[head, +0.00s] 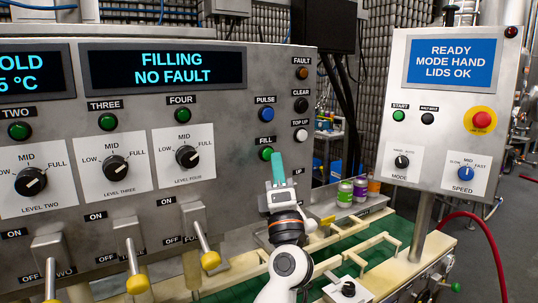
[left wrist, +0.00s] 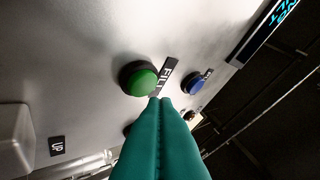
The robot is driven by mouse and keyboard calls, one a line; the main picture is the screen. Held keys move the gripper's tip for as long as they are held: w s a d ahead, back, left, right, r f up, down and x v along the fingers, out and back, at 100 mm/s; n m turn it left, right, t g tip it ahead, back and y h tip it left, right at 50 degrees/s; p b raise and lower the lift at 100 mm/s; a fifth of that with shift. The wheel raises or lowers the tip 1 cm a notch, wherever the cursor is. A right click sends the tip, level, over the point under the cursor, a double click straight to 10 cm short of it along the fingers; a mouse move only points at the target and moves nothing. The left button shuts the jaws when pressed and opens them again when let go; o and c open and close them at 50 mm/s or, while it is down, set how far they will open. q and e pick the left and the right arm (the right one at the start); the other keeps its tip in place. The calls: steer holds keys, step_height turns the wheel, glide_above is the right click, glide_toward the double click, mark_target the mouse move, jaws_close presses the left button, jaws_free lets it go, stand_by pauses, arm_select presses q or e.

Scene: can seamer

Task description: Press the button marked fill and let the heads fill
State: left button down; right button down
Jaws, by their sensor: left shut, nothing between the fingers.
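The green button marked FILL (head: 265,153) is on the grey control panel (head: 230,120), with its label above it. The button also shows in the left wrist view (left wrist: 140,79), in a dark ring beside the FILL label (left wrist: 165,73). My left gripper (head: 276,156) is shut and empty, its teal fingers pointing at the panel. In the left wrist view the fingertips (left wrist: 160,100) lie just below and right of the button; I cannot tell whether they touch it. The display (head: 165,67) reads FILLING, NO FAULT. My right gripper is not in view.
A blue PULSE button (head: 265,114) is above FILL, and a TOP UP button (head: 300,134) is to its right. Yellow-tipped levers (head: 207,245) stick out lower left. Several small cans (head: 345,193) stand behind my arm, near a separate control box (head: 451,105).

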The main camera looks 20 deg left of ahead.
arm_select(q)
steer(key=s+d, duration=0.1)
steer(key=d, duration=0.1)
steer(key=s+d+p, duration=0.1)
steer(key=s+d, duration=0.1)
stand_by(0.3)
stand_by(0.4)
